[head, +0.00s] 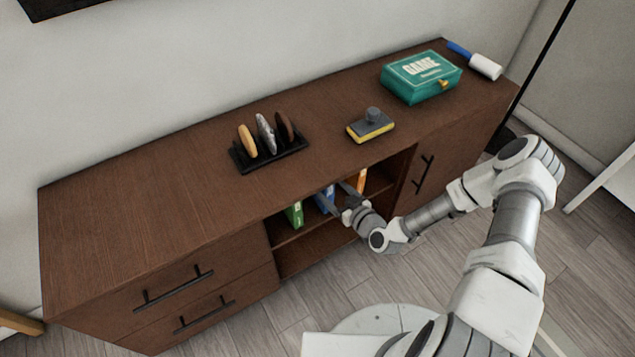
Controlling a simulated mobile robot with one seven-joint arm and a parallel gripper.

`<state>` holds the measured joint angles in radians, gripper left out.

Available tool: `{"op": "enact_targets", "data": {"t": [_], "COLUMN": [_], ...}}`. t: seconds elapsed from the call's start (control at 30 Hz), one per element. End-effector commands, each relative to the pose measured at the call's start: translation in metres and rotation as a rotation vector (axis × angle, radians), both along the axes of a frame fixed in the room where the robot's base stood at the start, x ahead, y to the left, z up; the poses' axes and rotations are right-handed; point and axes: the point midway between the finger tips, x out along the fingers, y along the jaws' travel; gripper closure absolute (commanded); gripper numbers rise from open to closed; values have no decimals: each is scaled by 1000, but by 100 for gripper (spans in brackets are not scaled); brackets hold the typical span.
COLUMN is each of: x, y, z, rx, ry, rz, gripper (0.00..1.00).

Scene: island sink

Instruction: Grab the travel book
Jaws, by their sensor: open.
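Several upright books stand on the upper shelf of the open middle compartment of a brown wooden cabinet. A green book (294,214) is at the left, a blue book (325,200) is beside it, and an orange book (362,180) is farther right. I cannot read their spines, so I cannot tell which is the travel book. My gripper (340,194) is open at the mouth of the compartment, by the blue book, and partly covers it. I cannot tell whether the fingers are around the blue book or only in front of it.
On the cabinet top (130,215) are a black rack (240,160) holding discs, a yellow and grey sponge-like block (370,126), a teal game box (420,77) and a lint roller (484,66). Closed drawers (180,295) are left of the shelf, a closed door (430,170) right.

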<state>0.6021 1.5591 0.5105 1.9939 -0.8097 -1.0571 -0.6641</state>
Motion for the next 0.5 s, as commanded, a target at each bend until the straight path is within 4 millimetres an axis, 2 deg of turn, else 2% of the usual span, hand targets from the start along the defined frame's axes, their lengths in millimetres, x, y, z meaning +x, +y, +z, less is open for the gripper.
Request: {"op": "enact_targets", "data": {"t": [0.1,0.33,0.5], "x": [17,30,48], "y": [12,20,31], "z": [-9,-13,-26], "rx": [0,0,0], "ry": [0,2,0], "rz": [1,0,0], "gripper": [20,20,20]}}
